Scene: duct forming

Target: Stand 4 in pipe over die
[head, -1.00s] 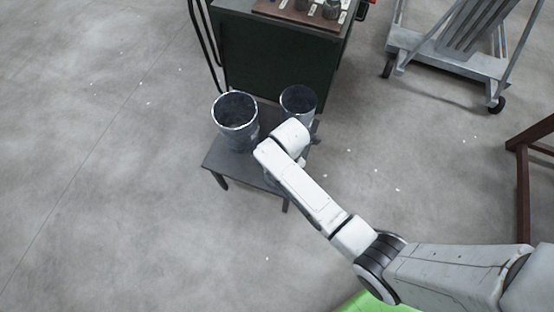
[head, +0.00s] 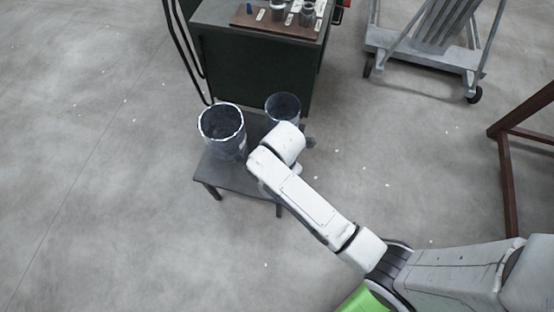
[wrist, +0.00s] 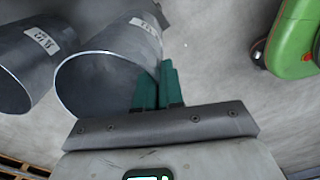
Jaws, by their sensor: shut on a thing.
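Two grey open-topped pipes show in the head view: a left pipe (head: 228,146) upright on a small dark bench (head: 233,177), and a right pipe (head: 283,107), its lower part hidden by my arm. In the wrist view my gripper (wrist: 157,84) has its green fingers shut on the rim wall of the nearer pipe (wrist: 100,88). Another pipe (wrist: 25,62) lies left of it there; both carry white labels I cannot read surely. My fingers are hidden in the head view. I cannot tell which pipe is the 4 in one, nor surely pick out the die.
A dark green cabinet (head: 255,70) stands behind the bench, with a brown board (head: 270,29) of small labelled cylinders on top. A grey wheeled cart (head: 425,55) is back right, a brown frame (head: 508,180) at right. The floor left and in front is clear.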

